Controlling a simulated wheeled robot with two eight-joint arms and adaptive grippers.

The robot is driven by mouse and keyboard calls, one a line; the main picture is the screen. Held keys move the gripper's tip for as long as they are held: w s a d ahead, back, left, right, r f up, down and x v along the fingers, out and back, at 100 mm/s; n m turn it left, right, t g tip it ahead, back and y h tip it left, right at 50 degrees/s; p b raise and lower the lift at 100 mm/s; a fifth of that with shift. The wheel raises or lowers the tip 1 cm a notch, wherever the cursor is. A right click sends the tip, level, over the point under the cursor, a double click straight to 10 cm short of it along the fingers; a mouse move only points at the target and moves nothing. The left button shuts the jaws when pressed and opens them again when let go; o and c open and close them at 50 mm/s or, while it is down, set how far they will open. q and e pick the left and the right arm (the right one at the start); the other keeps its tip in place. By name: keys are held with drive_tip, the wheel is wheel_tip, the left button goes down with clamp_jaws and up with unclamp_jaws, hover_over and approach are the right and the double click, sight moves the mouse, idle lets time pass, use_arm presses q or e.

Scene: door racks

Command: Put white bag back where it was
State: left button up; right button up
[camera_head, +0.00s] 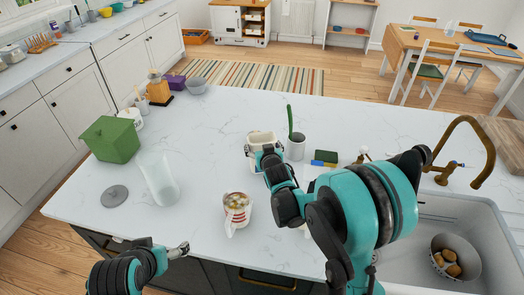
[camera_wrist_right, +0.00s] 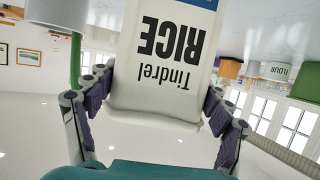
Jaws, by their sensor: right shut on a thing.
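The white bag (camera_head: 262,138), printed "Tindrel RICE", is between the fingers of my right gripper (camera_head: 270,158), near the middle of the counter. In the right wrist view the bag (camera_wrist_right: 160,75) fills the space between both fingers and its print appears upside down. I cannot tell whether its base touches the counter. My left gripper (camera_head: 181,250) is low at the counter's front edge, away from the bag. Its fingers are too small to judge.
A striped cup-like container (camera_head: 237,209) is in front. A clear glass container (camera_head: 158,178) and green box (camera_head: 112,139) stand left. The sink (camera_head: 440,225) and brass tap (camera_head: 485,150) are right.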

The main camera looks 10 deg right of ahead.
drive_tip(key=shift+f, duration=0.7)
drive_tip(key=shift+f, duration=0.1)
drive_tip(key=o, duration=1.5)
drive_tip(key=p+v, duration=0.2)
drive_tip(key=v, duration=1)
